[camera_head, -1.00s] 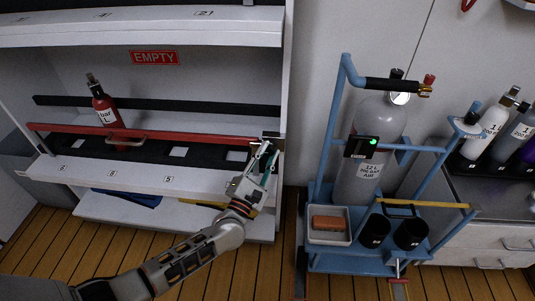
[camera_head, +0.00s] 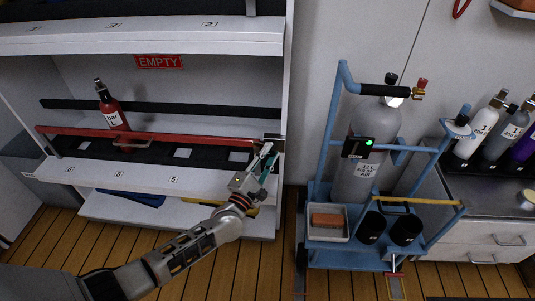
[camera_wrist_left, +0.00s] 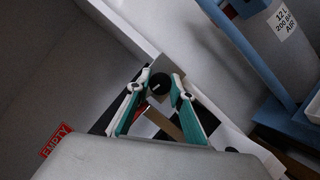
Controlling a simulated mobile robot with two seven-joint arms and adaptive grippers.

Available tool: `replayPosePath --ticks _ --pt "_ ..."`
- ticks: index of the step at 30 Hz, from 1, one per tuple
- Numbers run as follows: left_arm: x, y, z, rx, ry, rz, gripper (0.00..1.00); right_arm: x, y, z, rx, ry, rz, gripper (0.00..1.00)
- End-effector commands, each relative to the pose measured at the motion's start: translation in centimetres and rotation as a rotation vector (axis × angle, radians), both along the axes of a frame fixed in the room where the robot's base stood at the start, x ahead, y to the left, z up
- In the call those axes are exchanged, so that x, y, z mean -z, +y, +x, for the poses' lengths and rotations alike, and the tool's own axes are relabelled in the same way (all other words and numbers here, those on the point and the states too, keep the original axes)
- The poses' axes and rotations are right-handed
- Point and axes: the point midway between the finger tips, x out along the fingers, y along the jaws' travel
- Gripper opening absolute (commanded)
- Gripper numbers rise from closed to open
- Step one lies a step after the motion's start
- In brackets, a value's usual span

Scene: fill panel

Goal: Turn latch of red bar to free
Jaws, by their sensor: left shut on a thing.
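The fingers hide part of the latch. The way the latch points is too small to tell. My right gripper is not in view.
A blue cart (camera_head: 329,155) with a grey cylinder (camera_head: 372,130) stands right of the cabinet. Small bottles stand on a counter at the far right. Wooden floor lies open in front.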

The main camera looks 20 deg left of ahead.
Motion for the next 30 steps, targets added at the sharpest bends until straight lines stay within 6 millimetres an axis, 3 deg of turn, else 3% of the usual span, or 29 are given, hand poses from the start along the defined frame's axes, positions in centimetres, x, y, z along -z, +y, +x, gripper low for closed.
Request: replayPosePath --ticks 1,3,9,28,30 --pt "-0.9 0.2 0.1 -0.002 0.007 0.042 0.00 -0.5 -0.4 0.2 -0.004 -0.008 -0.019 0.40" --pt "-1.0 0.2 0.1 -0.002 0.024 0.106 0.00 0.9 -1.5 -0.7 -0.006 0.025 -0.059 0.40" --pt "-1.1 0.2 0.1 -0.003 0.078 0.289 0.00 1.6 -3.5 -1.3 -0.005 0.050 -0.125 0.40" --pt "-1.1 0.2 0.0 -0.005 0.251 0.859 0.00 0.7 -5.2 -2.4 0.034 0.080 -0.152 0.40" --pt "-1.0 0.1 0.0 -0.003 0.269 0.920 0.00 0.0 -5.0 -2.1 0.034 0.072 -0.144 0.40"
